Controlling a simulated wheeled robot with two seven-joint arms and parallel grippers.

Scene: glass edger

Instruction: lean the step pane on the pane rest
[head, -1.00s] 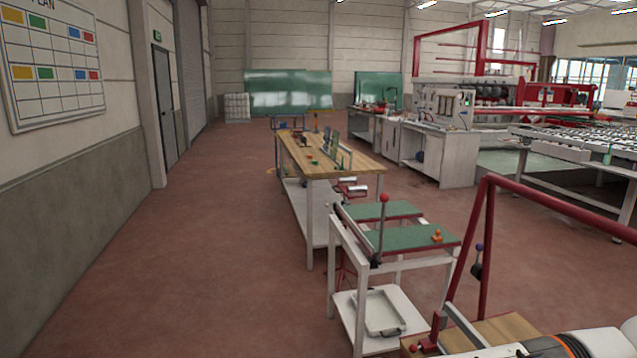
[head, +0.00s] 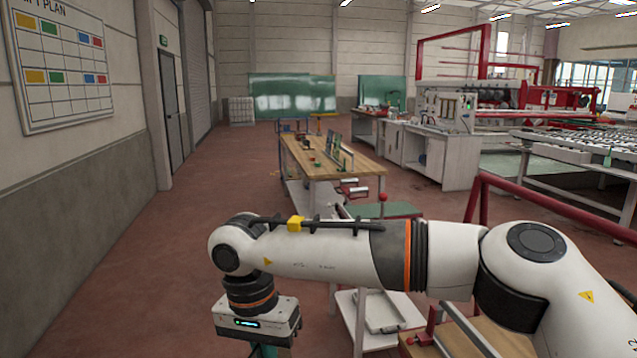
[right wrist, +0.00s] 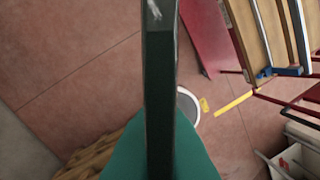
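My right arm reaches across the head view from the right. Its gripper (head: 262,348) points down at the bottom edge, with its fingertips cut off by the frame. A sliver of green shows under it. In the right wrist view a green pane (right wrist: 160,158) stands edge-on to the camera, its dark edge running up the middle; I take it as the step pane, held in my right gripper. The fingers themselves are not clear. A rack with upright green panes (head: 338,153) stands on the long wooden bench. I cannot tell which thing is the pane rest. My left gripper is out of view.
The long wooden bench (head: 365,167) stands ahead. A green-topped trolley (head: 400,209) with a white tray (head: 383,312) on its lower shelf is partly hidden behind my right arm. A red frame (head: 560,208) is at the right. The floor at left is clear.

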